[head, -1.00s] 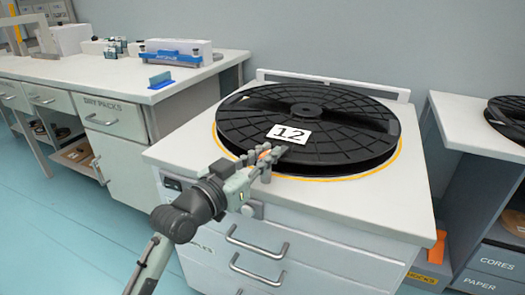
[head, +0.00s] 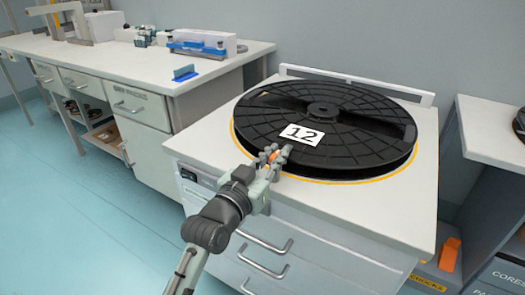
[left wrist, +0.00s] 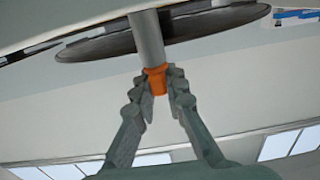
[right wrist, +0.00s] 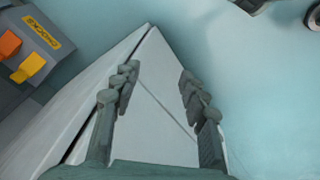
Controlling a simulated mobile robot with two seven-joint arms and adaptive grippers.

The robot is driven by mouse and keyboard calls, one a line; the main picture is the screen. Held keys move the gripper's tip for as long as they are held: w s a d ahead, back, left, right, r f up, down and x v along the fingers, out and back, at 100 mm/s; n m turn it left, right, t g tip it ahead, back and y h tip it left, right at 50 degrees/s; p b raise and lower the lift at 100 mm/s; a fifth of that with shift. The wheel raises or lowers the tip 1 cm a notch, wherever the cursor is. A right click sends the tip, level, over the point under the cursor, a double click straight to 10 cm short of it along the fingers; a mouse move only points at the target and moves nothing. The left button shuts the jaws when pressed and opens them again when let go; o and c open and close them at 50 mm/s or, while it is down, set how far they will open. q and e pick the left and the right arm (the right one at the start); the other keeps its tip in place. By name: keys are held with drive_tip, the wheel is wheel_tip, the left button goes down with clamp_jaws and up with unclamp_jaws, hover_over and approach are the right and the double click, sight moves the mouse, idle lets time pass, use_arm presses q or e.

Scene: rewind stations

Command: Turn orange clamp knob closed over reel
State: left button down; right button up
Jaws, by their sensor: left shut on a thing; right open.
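The black reel (head: 365,125) with a white "12" label lies flat on the white cabinet top, inside a yellow ring line. The orange clamp knob (head: 273,155) is at the reel's near left edge, partly hidden by my left gripper (head: 274,152). In the left wrist view the orange knob (left wrist: 156,82) sits at the end of a grey post (left wrist: 147,38), with the fingers of my left gripper (left wrist: 157,88) shut on its sides. The reel's rim (left wrist: 190,32) shows behind the post. My right gripper (right wrist: 160,88) is open and empty, over a white cabinet corner.
A long white bench (head: 130,70) with boxes stands at the left. Another white table (head: 490,125) stands at the right. The teal floor (head: 90,215) at the left is clear.

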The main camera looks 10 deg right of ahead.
use_arm(q)
drive_tip(key=shift+a, duration=0.1)
drive_tip(key=c, duration=1.5)
unclamp_jaws()
drive_tip(key=shift+c, duration=0.2)
drive_tip(key=v, duration=1.2)
drive_tip(key=s+a+f+n+g+y, duration=0.1)
drive_tip(key=a+f+g+y, duration=0.1)
drive_tip(key=a+f, duration=0.45)
drive_tip(key=s+a+f+n+g+y, duration=0.1)
drive_tip(key=a+f+g+y, duration=0.15)
drive_tip(key=f, duration=0.75)
drive_tip(key=s+a+f+n+g+y, duration=0.1)
drive_tip(key=a+f+y, duration=0.3)
drive_tip(key=f, duration=0.5)
drive_tip(key=s+a+f+n+g+y, duration=0.2)
drive_tip(key=s+a+f+g, duration=0.4)
drive_tip(key=s+a+f, duration=0.9)
drive_tip(key=shift+a+f+y, duration=0.15)
drive_tip(key=shift+y, duration=0.5)
